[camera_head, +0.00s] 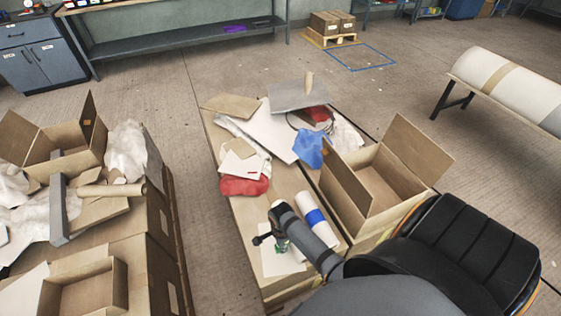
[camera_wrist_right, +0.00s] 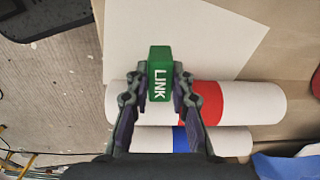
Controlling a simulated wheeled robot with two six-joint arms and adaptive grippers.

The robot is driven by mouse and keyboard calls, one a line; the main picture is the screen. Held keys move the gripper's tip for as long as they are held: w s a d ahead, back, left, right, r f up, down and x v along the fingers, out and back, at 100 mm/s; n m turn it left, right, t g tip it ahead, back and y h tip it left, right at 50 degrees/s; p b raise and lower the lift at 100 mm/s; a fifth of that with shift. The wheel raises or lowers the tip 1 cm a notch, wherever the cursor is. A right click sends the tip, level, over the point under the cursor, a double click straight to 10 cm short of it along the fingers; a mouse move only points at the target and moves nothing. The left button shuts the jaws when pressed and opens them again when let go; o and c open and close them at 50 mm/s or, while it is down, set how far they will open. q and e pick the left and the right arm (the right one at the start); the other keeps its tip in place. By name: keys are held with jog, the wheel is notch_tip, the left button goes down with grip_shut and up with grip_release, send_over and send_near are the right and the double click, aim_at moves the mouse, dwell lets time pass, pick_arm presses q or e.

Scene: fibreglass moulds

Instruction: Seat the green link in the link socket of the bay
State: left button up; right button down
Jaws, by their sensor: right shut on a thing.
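My right gripper (camera_wrist_right: 159,92) is shut on the green link (camera_wrist_right: 159,57), a block with white "LINK" lettering, held between the two fingers in the right wrist view. In the head view the right gripper (camera_head: 268,236) is over the near end of the middle cardboard-topped surface, with a bit of the green link (camera_head: 282,246) showing beside the arm. The link is over a white sheet and the edge of a roll; its exact height is unclear. I cannot make out the bay or its link socket in either view. My left gripper is not in view.
A white roll with a red band (camera_wrist_right: 206,94) and one with a blue band (camera_head: 315,217) lie close to the right gripper. An open box (camera_head: 385,178) stands to the right. Red cloth (camera_head: 243,186), blue cloth (camera_head: 310,149) and sheets clutter the surface's far part.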

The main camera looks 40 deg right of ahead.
jog(key=shift+w+f+b, duration=0.2)
jog(key=shift+f+b, duration=0.05)
jog(key=shift+f, duration=0.7)
jog(key=shift+w+f+b, duration=0.2)
jog(key=shift+f, duration=0.75)
jog(key=shift+f, duration=0.1)
jog(key=c, duration=1.2)
grip_release()
